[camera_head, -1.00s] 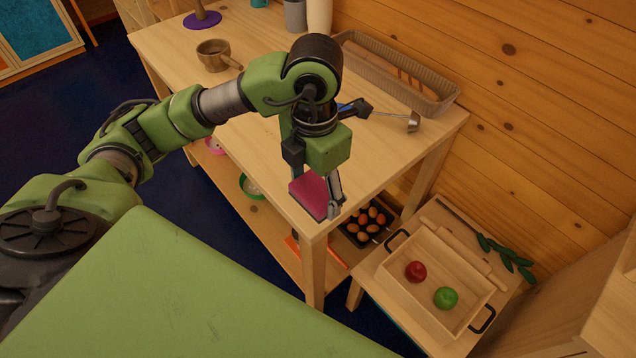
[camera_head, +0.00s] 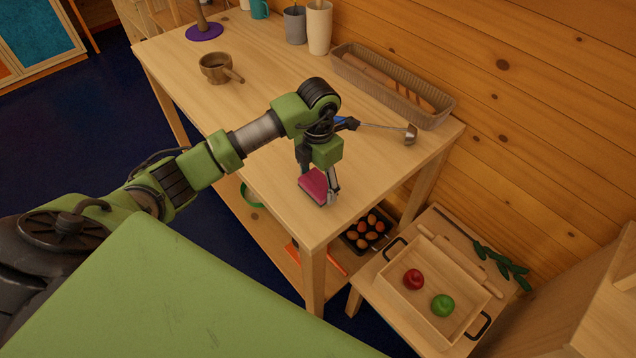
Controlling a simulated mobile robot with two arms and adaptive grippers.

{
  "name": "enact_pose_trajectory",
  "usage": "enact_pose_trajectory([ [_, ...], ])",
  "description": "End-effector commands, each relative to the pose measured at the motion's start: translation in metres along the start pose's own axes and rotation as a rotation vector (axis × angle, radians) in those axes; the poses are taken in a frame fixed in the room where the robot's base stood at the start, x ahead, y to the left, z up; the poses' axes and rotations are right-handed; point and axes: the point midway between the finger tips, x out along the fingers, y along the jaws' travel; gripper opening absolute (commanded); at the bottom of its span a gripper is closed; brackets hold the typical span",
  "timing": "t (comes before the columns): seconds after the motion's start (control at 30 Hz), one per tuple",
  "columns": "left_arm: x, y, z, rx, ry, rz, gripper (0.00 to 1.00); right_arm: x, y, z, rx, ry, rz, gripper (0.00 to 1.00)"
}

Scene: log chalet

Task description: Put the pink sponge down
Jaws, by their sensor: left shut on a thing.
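The pink sponge (camera_head: 313,186) has a dark underside and is between the fingers of my left gripper (camera_head: 318,187). The gripper is shut on it. The sponge is over the near corner area of the wooden table (camera_head: 270,190), at or just above the tabletop; I cannot tell whether it touches. My right gripper is not in view.
A ladle (camera_head: 385,127) lies behind my gripper. A wicker basket (camera_head: 437,112) stands along the wall, and a wooden cup (camera_head: 215,68) farther left. A tray (camera_head: 470,310) with a red apple (camera_head: 413,279) and a green apple (camera_head: 443,305) sits lower right.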

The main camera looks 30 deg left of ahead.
Motion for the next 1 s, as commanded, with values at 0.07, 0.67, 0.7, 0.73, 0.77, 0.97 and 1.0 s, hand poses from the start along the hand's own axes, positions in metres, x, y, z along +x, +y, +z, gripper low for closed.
enact_pose_trajectory([
  [0.07, 0.007, -0.002, -0.001, 0.0, 0.004, -0.004, 0.38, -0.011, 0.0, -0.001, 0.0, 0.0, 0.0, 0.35],
  [0.67, 0.019, -0.001, 0.0, 0.0, -0.001, 0.0, 0.78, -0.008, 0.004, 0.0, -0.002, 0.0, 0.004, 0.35],
  [0.7, 0.019, -0.001, 0.0, 0.0, -0.001, 0.0, 0.78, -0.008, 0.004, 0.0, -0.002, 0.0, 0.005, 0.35],
  [0.73, 0.019, -0.001, 0.0, 0.0, -0.001, 0.0, 0.78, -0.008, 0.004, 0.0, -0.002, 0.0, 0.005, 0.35],
  [0.77, 0.019, -0.001, 0.0, 0.0, -0.001, 0.0, 0.78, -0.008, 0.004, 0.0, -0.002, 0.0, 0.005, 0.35],
  [0.97, 0.018, -0.001, 0.0, 0.0, -0.001, -0.001, 0.78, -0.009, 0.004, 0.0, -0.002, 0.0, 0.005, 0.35],
  [1.0, 0.015, -0.001, 0.0, 0.0, -0.001, -0.001, 0.78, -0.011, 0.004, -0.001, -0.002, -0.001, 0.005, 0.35],
])
